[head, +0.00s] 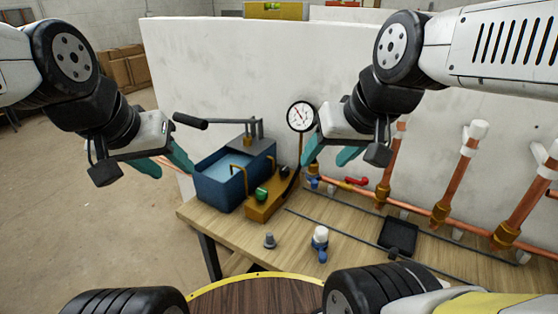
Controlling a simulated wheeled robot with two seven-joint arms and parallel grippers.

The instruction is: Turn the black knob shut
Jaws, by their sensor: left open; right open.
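A small black knob (284,172) sits on the brass block (268,207) beside the blue pump tank (218,190), below the round gauge (301,116). A green knob (262,194) stands on the same block, nearer me. How far the black knob is turned is too small to tell. My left gripper (164,166) is open and empty, left of the tank. My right gripper (328,157) is open and empty, right of the black knob and apart from it in the picture, just below the gauge.
Copper pipes (455,180) with white caps stand along the right of the wooden bench (350,262). A red lever (356,181), a black tray (409,238), a white-topped blue fitting (320,242) and a grey piece (270,240) are there. The pump's handle (190,121) reaches left.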

